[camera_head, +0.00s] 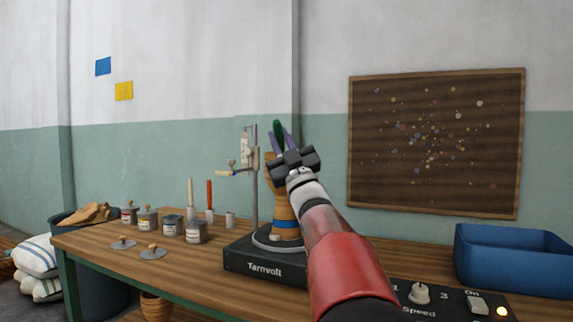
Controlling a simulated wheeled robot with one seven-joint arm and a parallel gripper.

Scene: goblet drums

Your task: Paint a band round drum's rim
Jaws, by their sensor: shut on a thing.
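A tan goblet drum (284,208) stands on a dark turntable box marked Tarnvolt (264,265). A blue band (283,224) runs round the drum's lower part. My gripper (279,138) is in front of the drum's upper part, its purple fingers pointing up. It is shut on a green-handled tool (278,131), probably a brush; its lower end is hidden. My gripper and arm cover much of the drum's right side and rim, so I cannot tell whether the tool touches the drum or whether the rim bears paint.
A metal stand (254,195) with a side arm rises just left of the drum. Several paint tins (197,233), upright handles (210,194) and two loose lids (152,252) are further left. A control box (450,300) with a lit lamp and a blue bin (515,262) are right.

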